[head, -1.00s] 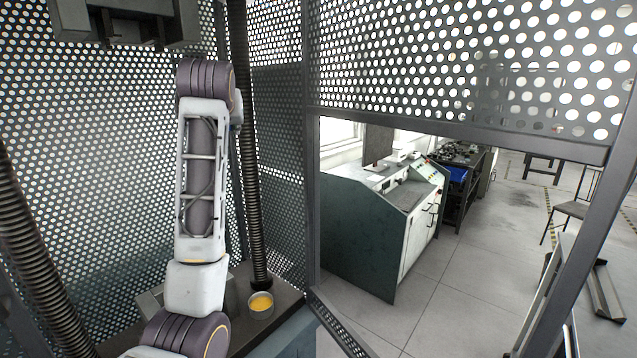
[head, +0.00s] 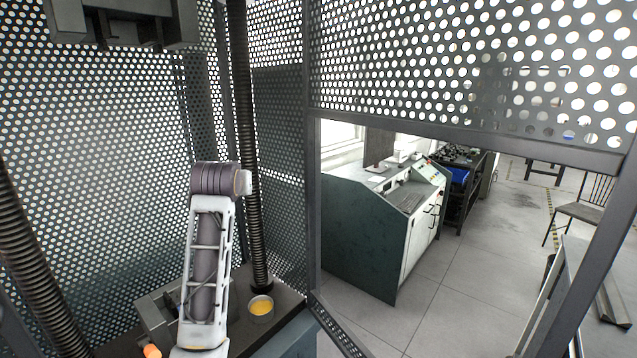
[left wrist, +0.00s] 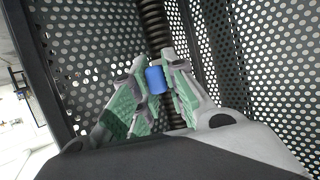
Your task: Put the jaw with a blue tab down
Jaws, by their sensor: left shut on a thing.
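The blue tab (left wrist: 156,80) shows in the left wrist view, between the two green-padded fingers of my left gripper (left wrist: 154,68). The gripper is shut on the jaw with the blue tab. The rest of the jaw is mostly hidden by the fingers, and its tilt is hard to tell. In the head view my left arm stands inside the mesh cage, but its gripper and the jaw are not visible there. My right gripper is in neither view.
A round tin with yellow contents (head: 261,307) stands on the machine's base. An orange-tipped thing (head: 152,351) is at the lower left. A screw column (head: 250,150) rises behind my arm, and a dark crosshead (head: 125,25) hangs above. Perforated panels (head: 275,120) enclose the space.

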